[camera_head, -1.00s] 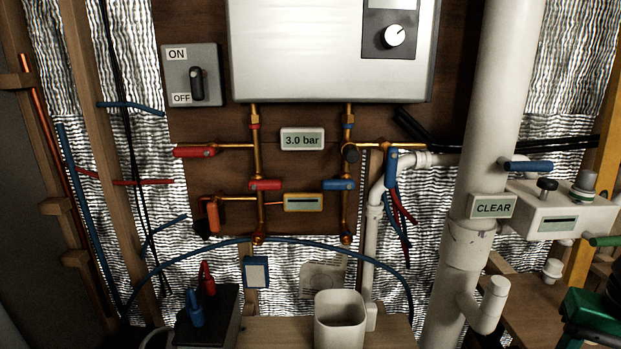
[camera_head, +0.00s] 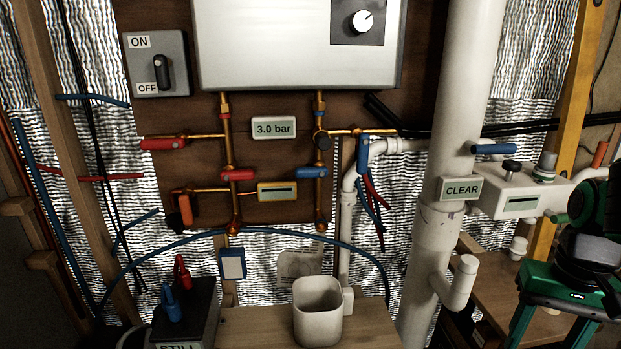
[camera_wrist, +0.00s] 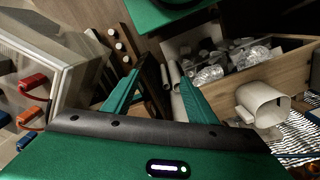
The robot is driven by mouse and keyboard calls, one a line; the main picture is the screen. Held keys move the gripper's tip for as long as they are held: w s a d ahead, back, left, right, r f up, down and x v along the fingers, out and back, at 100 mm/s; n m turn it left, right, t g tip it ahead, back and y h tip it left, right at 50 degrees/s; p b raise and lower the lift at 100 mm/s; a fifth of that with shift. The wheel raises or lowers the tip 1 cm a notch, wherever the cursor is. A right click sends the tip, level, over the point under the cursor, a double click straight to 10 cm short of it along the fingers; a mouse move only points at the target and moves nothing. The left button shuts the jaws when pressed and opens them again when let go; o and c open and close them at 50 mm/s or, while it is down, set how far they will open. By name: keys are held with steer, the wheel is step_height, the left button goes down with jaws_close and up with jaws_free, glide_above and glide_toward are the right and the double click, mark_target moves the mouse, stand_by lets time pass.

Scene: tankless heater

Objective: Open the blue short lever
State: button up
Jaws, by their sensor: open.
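Several blue handles show in the head view, and I cannot tell surely which is the short lever. One blue lever (camera_head: 311,173) lies sideways on the right copper pipe under the heater. Another blue lever (camera_head: 362,154) hangs down from the brass branch to its right. A third blue handle (camera_head: 494,149) points sideways beside the thick white pipe. My gripper (camera_wrist: 158,85) is open and empty in the wrist view, with its green fingers apart. It is not near any of these levers. Green parts of my arm show at the right of the head view.
The white heater (camera_head: 297,45) hangs above the pipes. Red levers (camera_head: 238,174) and a 3.0 bar display (camera_head: 274,128) are close by. A pale cup (camera_head: 318,312) stands on the wooden shelf below. The thick white pipe (camera_head: 462,80) stands between the copper pipes and my arm.

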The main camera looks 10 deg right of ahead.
stand_by(0.4)
steer(key=shift+c, duration=0.9)
steer(key=shift+s+r, duration=0.15)
steer(key=shift+s, duration=0.15)
steer(key=shift+c, duration=0.6)
steer(key=m+t+y, duration=0.3)
steer(key=t+y, duration=1)
glide_toward(311, 175)
steer(key=x, duration=1.2)
steer(key=shift+w+a, duration=0.1)
